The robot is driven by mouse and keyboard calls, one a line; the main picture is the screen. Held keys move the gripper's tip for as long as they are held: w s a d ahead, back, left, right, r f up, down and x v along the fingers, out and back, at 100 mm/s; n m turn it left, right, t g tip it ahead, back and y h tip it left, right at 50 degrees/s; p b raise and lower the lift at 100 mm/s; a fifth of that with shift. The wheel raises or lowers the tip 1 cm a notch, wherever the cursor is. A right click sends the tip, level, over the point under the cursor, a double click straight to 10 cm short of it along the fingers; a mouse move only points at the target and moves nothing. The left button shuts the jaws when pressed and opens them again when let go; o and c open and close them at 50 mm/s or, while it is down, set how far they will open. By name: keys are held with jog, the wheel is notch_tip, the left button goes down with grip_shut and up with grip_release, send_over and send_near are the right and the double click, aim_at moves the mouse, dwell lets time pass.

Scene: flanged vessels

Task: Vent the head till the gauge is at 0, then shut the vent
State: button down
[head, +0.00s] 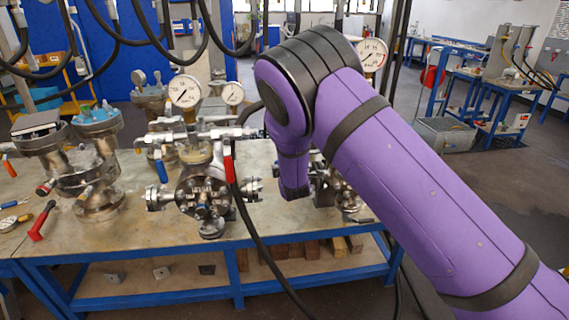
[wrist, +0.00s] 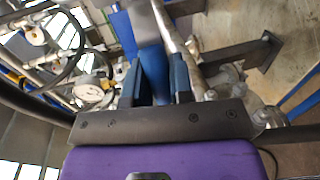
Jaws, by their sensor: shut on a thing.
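In the wrist view my gripper (wrist: 159,76) is shut on a blue lever handle (wrist: 154,66), held between its two dark fingers. A bare metal pipe or bar (wrist: 172,28) runs just beside the handle. In the head view my purple arm hides the gripper and the handle. A flanged vessel (head: 345,196) shows partly behind the arm on the bench. A large white dial gauge (head: 372,53) stands above it, right of my arm; its needle is too small to read surely. In the wrist view a white gauge (wrist: 88,94) shows at left; I cannot tell which gauge it is.
Another flanged vessel (head: 205,190) stands left of my arm, with gauges (head: 186,90), a red lever (head: 229,162) and a blue lever (head: 161,167). More vessels (head: 90,170) stand farther left. Black hoses (head: 255,225) hang over the bench (head: 130,245). Open floor lies at right.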

jog(key=shift+f, duration=0.1)
jog(key=c, duration=1)
grip_release()
jog(key=v, duration=1)
jog(key=shift+s+d, duration=0.1)
jog(key=shift+s, duration=0.25)
